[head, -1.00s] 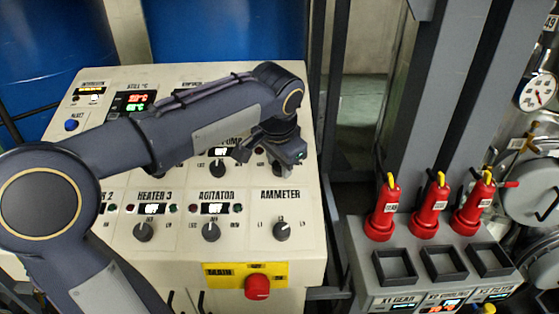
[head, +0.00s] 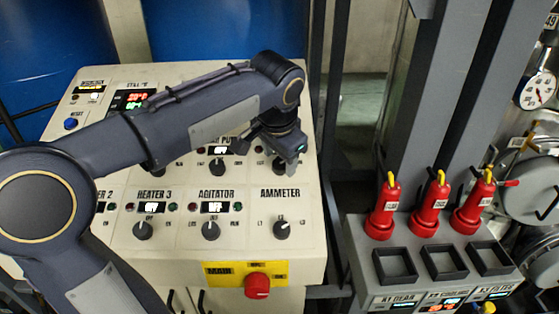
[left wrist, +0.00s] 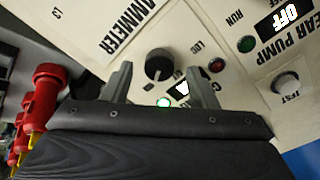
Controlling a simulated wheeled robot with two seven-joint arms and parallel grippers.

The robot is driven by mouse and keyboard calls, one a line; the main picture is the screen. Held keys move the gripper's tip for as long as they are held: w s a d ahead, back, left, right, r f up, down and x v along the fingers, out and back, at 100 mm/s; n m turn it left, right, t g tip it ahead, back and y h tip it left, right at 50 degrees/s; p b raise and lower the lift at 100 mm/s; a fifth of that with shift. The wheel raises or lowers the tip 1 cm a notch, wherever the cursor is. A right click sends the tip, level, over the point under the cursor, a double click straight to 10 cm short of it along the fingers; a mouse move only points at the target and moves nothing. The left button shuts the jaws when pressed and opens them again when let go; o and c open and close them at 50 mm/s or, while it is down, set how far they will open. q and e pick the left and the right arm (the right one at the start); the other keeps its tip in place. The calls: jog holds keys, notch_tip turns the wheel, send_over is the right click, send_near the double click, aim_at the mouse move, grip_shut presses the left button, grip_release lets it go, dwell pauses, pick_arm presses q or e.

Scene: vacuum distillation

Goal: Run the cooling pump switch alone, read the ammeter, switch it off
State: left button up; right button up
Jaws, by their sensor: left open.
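My left gripper (head: 290,158) reaches over the upper right of the cream control panel (head: 180,265). In the left wrist view it is open (left wrist: 160,80), with a dark round knob (left wrist: 158,65) between its fingertips; contact cannot be told. Beside this knob a green lamp (left wrist: 163,102) glows, and a red lamp (left wrist: 217,66) sits nearby. The knob's name label is mostly hidden; in the head view the gripper covers most of the knob. The ammeter knob (head: 281,230), marked L1 to L3, stands below the gripper. No ammeter reading is legible. My right gripper is out of view.
The gear pump display (left wrist: 286,18) reads OFF. Heater 3 (head: 143,231) and agitator (head: 211,231) knobs stand left of the ammeter knob. A red main button (head: 257,286) juts out below. Several red plugs (head: 428,215) stand on a grey box at right.

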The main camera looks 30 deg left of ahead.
pick_arm(q)
jog(key=v, duration=0.6)
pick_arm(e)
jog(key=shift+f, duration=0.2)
